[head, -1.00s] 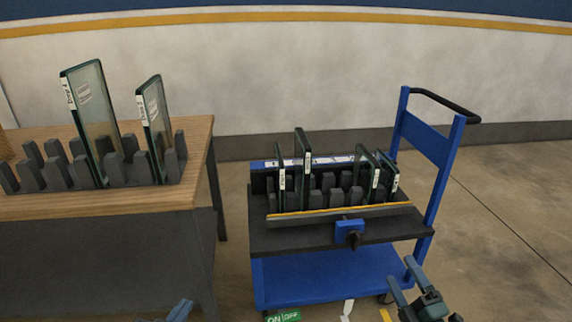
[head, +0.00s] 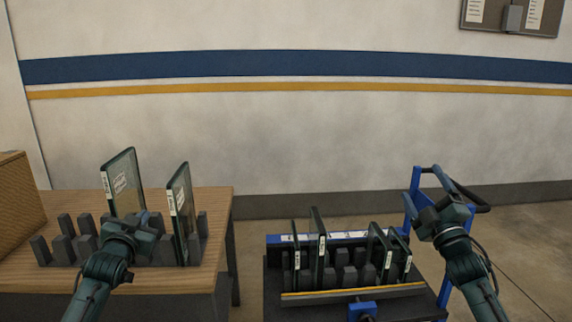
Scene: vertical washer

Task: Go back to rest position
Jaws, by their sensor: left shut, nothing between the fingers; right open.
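My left gripper (head: 148,218) is shut and empty, in front of the dark rack (head: 195,240) on the wooden table at left. It hides part of that rack. My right gripper (head: 427,187) is open and empty, raised in front of the blue cart's handle at right. Two upright glass panels with white labels, one further left (head: 122,180) and one further right (head: 178,190), stand in the table rack. Several glass panels, including a tall one (head: 318,245), stand in the rack on the cart.
The wooden table (head: 215,215) has a woven brown box (head: 15,200) at its left end. The blue cart (head: 442,292) stands to the right, with a floor gap between. A wall with a blue stripe (head: 240,67) and a notice board (head: 512,15) is behind.

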